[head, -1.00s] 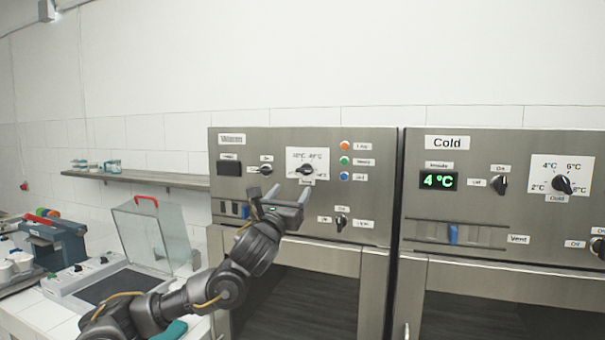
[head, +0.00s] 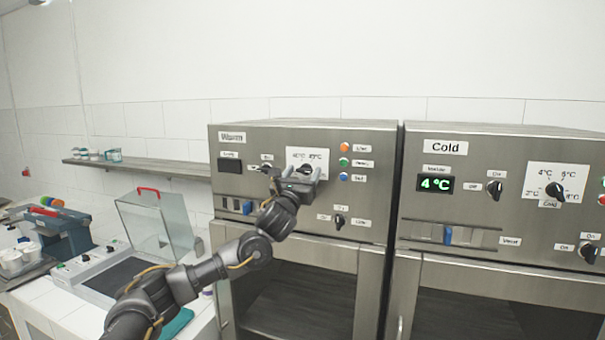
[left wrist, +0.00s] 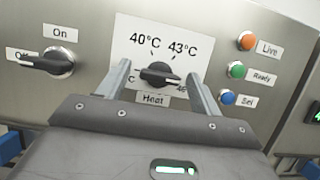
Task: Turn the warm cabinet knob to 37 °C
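The warm cabinet (head: 232,137) has a black heat knob (head: 306,170) on a white dial plate. In the left wrist view the knob (left wrist: 158,74) sits above the label "Heat", with 40°C and 43°C readable above it; the lower marks are partly hidden by the fingers. My left gripper (head: 295,180) is open in front of the dial. Its two fingers (left wrist: 160,84) stand on either side of the knob, apart from it. I cannot tell how near the fingertips are in depth. The warm cabinet's display (head: 230,166) is dark. My right gripper is not in view.
An on/off knob (left wrist: 50,62) is left of the dial, and orange, green and blue lights (left wrist: 237,70) are to its right. Another knob (head: 340,221) sits below. The cold cabinet (head: 446,148) stands right, showing 4 °C. A shelf (head: 150,168) is at left.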

